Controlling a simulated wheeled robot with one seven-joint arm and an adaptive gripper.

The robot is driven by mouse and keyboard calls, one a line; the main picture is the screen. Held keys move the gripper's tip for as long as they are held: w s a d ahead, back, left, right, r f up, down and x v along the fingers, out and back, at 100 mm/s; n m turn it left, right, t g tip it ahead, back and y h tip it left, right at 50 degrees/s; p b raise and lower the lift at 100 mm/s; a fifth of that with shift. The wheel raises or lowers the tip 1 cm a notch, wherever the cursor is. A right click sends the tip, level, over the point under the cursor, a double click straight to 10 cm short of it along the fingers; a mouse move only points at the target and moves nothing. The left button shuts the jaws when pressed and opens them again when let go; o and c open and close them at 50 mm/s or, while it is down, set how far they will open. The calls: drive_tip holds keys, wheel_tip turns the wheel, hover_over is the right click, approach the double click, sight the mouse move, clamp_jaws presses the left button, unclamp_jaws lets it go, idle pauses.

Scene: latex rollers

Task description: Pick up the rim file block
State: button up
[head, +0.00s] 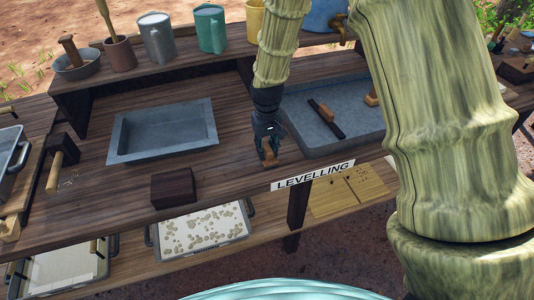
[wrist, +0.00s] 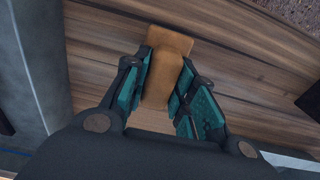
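A tan-brown block (wrist: 165,70), apparently the rim file block, lies between the two fingers of my gripper (wrist: 163,80) in the wrist view. The teal finger pads appear to touch it on its left and right sides, and its far end sticks out beyond the fingertips. In the head view my gripper (head: 267,148) points down at the bench's front, just left of the grey tray, with the small tan block (head: 268,154) at its fingertips. I cannot tell whether the block rests on the bench or is slightly raised.
A large grey tray (head: 310,148) holding a dark-edged tool stands close on the right. An empty grey basin (head: 113,143) and a dark block (head: 173,188) are to the left. Mugs (head: 210,28) line the back shelf. Bare bench (head: 226,160) lies left of my gripper.

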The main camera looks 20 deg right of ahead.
sight(267, 148)
clamp_jaws()
drive_tip(key=shift+r+b, duration=0.4)
drive_tip(key=shift+r, duration=1.05)
drive_tip(key=shift+s+r, duration=0.2)
drive_tip(key=shift+r, duration=0.1)
drive_tip(key=s+a+r+b, duration=0.1)
drive_tip(key=s+a+b, duration=0.1)
drive_tip(key=s, duration=1.3)
drive_tip(key=shift+a+r, duration=0.2)
drive_tip(key=shift+a, duration=0.65)
